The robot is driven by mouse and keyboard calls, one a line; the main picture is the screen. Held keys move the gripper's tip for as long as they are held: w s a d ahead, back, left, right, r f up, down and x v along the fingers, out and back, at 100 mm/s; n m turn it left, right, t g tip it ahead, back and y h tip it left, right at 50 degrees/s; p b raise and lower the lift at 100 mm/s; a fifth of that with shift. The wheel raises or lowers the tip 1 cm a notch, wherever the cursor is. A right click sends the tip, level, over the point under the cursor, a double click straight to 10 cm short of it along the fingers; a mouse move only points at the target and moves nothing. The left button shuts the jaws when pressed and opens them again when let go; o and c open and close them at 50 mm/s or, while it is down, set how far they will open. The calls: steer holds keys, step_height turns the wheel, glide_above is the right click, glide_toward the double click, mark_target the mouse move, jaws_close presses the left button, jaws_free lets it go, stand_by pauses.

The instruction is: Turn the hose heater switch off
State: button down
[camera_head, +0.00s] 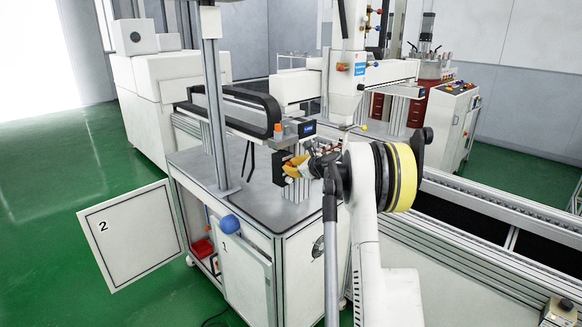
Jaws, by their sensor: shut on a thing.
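A small dark box (278,168) stands on the grey bench top of the potting station, and a yellow-orange part (296,164) shows at its right side. My gripper (305,167) reaches in from the right at that part. It looks shut on the yellow-orange part, which I take to be the hose heater switch. The fingertips are small here and partly hidden by my wrist, so the switch's exact position cannot be read.
A metal post (213,100) rises left of the box, and a black cable chain (235,106) hangs above. A cabinet door marked 2 (130,235) stands open at left. The conveyor (480,208) runs along the right. Green floor is clear at left.

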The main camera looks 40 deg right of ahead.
steer(key=n+t+h+b, duration=0.1)
steer(key=n+h, duration=0.1)
steer(key=n, duration=0.1)
steer(key=n+t+h+b, duration=0.1)
steer(key=n+h, duration=0.1)
steer(key=n, duration=0.2)
steer(key=shift+a+f+n, duration=0.1)
steer(key=shift+f+n, duration=0.1)
steer(key=shift+n, duration=0.4)
stand_by(0.5)
steer(key=c, duration=1.5)
jaws_free()
steer(key=shift+s, duration=0.1)
steer(key=v, duration=1.2)
steer(key=shift+f, duration=0.15)
